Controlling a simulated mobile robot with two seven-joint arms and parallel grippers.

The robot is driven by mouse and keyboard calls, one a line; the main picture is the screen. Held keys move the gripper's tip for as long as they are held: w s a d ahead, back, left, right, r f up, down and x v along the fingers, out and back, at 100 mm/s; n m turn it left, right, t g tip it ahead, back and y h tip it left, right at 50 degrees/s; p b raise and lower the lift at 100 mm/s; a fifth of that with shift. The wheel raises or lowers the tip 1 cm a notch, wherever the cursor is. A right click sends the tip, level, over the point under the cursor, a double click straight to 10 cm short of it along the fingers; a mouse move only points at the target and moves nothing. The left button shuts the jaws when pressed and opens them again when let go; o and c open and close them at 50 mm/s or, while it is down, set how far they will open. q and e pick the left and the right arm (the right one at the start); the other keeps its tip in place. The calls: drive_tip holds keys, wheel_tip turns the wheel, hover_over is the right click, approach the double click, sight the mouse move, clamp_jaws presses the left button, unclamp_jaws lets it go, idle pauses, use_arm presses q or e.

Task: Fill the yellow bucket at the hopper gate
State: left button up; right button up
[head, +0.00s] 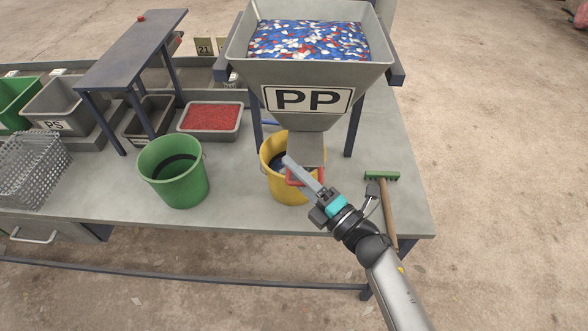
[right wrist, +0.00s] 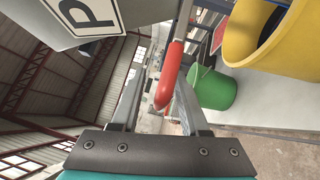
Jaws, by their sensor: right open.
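The grey hopper (head: 315,82) marked PP holds blue, white and red flakes. Below it is its grey chute (head: 306,147) with a red gate handle (head: 312,182). The yellow bucket (head: 270,170) stands upright on the table under the chute. Part of its inside looks dark, and its contents are unclear. My right gripper (head: 291,163) is open, its fingers reaching in front of the bucket at the handle. In the right wrist view the red handle (right wrist: 168,76) shows between the fingers, nearer the right one, not gripped. My left gripper is out of view.
A green bucket (head: 172,178) stands left of the yellow one. A green-headed brush (head: 382,176) lies on the table to the right. The hopper's legs flank the chute.

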drive_tip(key=shift+r, duration=0.1)
clamp_jaws()
drive_tip(key=shift+w, duration=0.1)
